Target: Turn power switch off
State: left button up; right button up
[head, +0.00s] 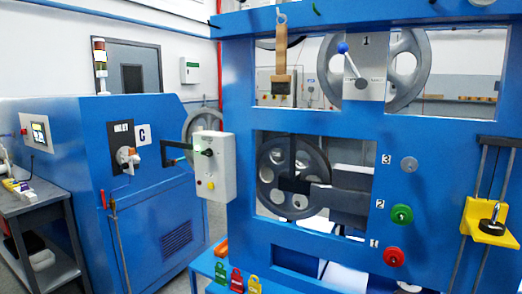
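No part is clearly labelled as the power switch. A pale grey control box (217,175) hangs at the left side of the large blue frame, with a small dark switch with a green spot (207,152) and small yellow and red buttons below. On the blue frame are a silver round switch (409,165) beside the number 3, a green button (402,214) beside 2 and a red button (393,257) beside 1. A lever with a blue ball (343,48) stands at a plate above. Neither of my grippers is in view.
The blue frame (330,240) holds large grey pulleys (311,172). A blue machine (85,175) with an inlet valve (128,157) stands left. A grey cart (35,212) is at the far left. Coloured tags (237,279) lie low in front. A yellow bracket (486,222) sits right.

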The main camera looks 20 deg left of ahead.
aim_at(210, 152)
jog(key=z, duration=0.25)
jog(key=i, duration=0.65)
jog(key=u, duration=0.6)
jog(key=i, duration=0.5)
jog(key=u, duration=0.6)
